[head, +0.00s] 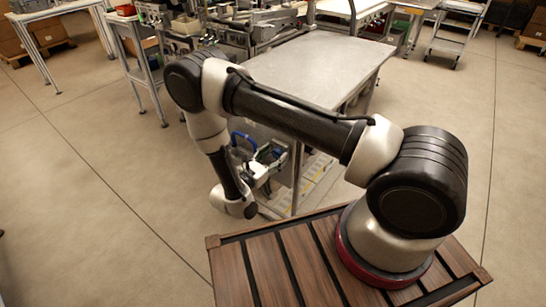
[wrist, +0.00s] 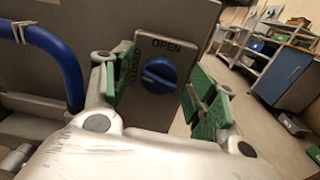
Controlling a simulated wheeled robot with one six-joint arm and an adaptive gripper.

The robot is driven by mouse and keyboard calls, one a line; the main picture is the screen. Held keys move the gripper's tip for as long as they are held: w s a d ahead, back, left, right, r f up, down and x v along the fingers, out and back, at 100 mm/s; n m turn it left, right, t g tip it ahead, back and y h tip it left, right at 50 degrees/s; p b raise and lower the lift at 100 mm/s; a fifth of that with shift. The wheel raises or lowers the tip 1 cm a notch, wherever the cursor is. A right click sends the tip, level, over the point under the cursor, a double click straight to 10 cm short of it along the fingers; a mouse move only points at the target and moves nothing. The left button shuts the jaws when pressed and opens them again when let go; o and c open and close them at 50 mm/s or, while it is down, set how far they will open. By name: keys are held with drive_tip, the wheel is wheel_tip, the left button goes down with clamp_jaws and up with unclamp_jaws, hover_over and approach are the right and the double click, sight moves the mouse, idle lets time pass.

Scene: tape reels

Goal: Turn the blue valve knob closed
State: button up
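The blue valve knob (wrist: 158,76) sits on a grey plate (wrist: 158,113) in the wrist view. The plate reads OPEN along its top and CLOSED up its left side. The knob has a raised grip bar, but I cannot tell exactly where it points. My gripper (wrist: 157,92) is open, its green-padded fingers to the left and right of the knob in the picture. I see no finger touching the knob. In the head view my gripper (head: 264,160) is beside the metal table's near end, and the knob is not discernible there.
A blue hose or handle (wrist: 62,55) curves close to the left finger in the wrist view. The metal table (head: 320,65) stands above and beside my gripper. A wheeled cart (head: 450,40) is farther off. Open floor (head: 90,200) lies to the left.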

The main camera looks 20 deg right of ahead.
drive_tip(key=c, duration=1)
drive_tip(key=shift+o, duration=0.2)
drive_tip(key=shift+n, duration=1.4)
drive_tip(key=o, duration=1)
drive_tip(key=shift+a, duration=0.1)
drive_tip(key=v, duration=1.2)
